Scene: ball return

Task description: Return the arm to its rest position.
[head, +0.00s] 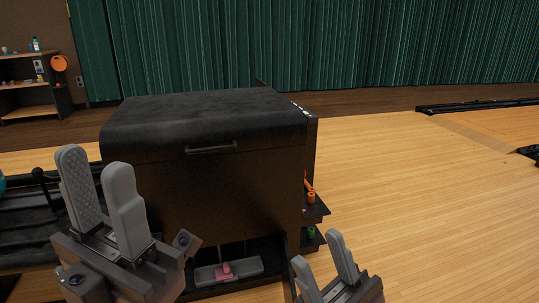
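My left gripper (96,162) is at the lower left, pointing up, in front of the left part of the black ball return cabinet (225,185). Its two grey fingers stand apart with nothing between them. My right gripper (317,248) is at the bottom, right of centre, in front of the cabinet's lower right side. Its fingers are also apart and empty. Its lower part is cut off by the picture's bottom edge.
The cabinet has a handle (211,148) and a low opening with a grey tray (244,268) and a pink item (223,271). Orange (311,197) and green (311,232) items sit on its right side shelves. The wooden floor (430,210) at right is clear.

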